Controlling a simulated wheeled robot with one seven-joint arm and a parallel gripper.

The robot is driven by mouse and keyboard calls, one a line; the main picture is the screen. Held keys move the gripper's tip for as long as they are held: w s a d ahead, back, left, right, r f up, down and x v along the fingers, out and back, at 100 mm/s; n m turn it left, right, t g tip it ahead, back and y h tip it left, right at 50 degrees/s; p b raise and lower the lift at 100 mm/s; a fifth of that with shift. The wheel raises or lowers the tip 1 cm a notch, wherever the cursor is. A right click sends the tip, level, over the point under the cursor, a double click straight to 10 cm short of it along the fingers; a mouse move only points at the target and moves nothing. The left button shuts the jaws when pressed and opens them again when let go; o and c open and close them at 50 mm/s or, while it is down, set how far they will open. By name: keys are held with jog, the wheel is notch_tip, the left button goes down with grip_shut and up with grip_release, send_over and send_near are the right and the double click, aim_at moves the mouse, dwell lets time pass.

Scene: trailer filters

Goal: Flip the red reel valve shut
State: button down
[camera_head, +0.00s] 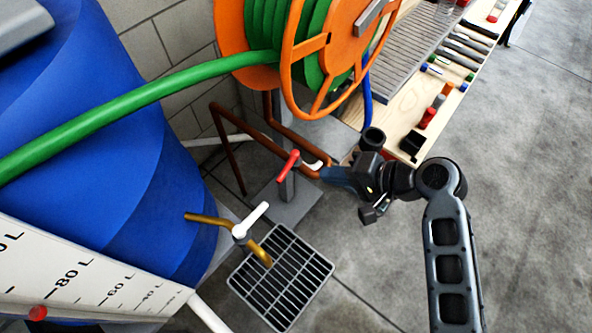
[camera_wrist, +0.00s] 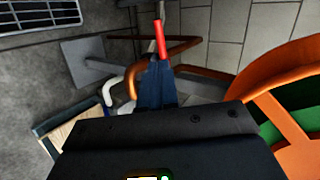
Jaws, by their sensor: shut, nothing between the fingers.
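The red reel valve handle (camera_head: 288,166) stands on the copper pipe below the orange hose reel, tilted up and to the right in the head view. In the wrist view the red handle (camera_wrist: 161,38) points up, just beyond my fingertips. My gripper (camera_head: 328,174) is shut and empty, its blue-grey fingers pointing left toward the valve, close to the pipe and a white curved piece (camera_head: 312,165). In the wrist view my gripper (camera_wrist: 157,68) overlaps the base of the handle; I cannot tell whether it touches. The valve body is partly hidden behind my fingers.
The orange reel (camera_head: 300,75) with green hose hangs above the valve. A blue tank (camera_head: 110,130) stands left. A brass tap with a white lever (camera_head: 250,219) sits over a floor grate (camera_head: 318,262). A wooden bench (camera_head: 392,115) with tools is right. Open floor lies lower right.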

aim_at(288, 166)
jog(key=x, duration=1)
